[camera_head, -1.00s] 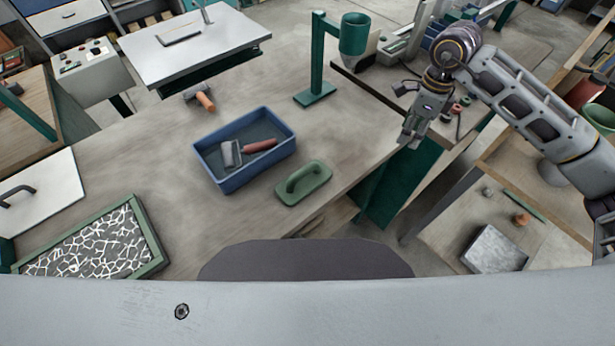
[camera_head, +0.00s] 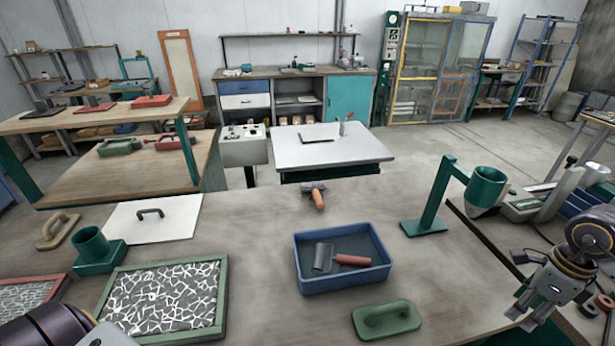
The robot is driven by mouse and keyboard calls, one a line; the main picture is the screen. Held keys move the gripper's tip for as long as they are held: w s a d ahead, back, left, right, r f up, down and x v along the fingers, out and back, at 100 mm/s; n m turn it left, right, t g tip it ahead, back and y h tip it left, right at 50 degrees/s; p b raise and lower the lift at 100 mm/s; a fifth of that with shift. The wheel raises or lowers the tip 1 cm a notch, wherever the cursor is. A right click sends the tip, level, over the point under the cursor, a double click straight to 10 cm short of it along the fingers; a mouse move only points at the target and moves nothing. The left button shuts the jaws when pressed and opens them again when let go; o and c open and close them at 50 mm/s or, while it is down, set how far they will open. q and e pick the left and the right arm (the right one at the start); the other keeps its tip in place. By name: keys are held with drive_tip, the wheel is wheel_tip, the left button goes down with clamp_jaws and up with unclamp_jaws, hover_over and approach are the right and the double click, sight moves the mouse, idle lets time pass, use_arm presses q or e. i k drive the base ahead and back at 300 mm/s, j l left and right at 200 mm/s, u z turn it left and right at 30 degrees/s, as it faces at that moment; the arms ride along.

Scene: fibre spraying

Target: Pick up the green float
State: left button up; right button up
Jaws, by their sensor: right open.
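The green float (camera_head: 386,322), a flat oblong block with a handle on top, lies on the workbench (camera_head: 265,245) near its front edge. It is right of and in front of the blue tray (camera_head: 340,283). My right gripper (camera_head: 524,304) is to the right of the float, by the bench's right side, apart from it. Its fingers point down and left, open with nothing between them. At the bottom left only a dark joint of my left arm shows; its gripper is out of view.
A paint roller (camera_head: 345,260) lies in the blue tray. A green stand with a cup (camera_head: 487,190) rises behind the float, to the right. An orange-handled tool (camera_head: 318,200), a framed mesh panel (camera_head: 165,298) and a white board (camera_head: 155,218) also lie on the bench.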

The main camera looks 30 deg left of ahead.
sight(398, 316)
drive_tip(key=u, duration=3.1)
drive_tip(key=k+j+z, duration=0.1)
drive_tip(key=k+z, duration=0.3)
drive_tip(key=k, duration=0.25)
drive_tip(key=k+l+z, duration=0.1)
drive_tip(key=k+z, duration=0.35)
drive_tip(key=k, duration=0.25)
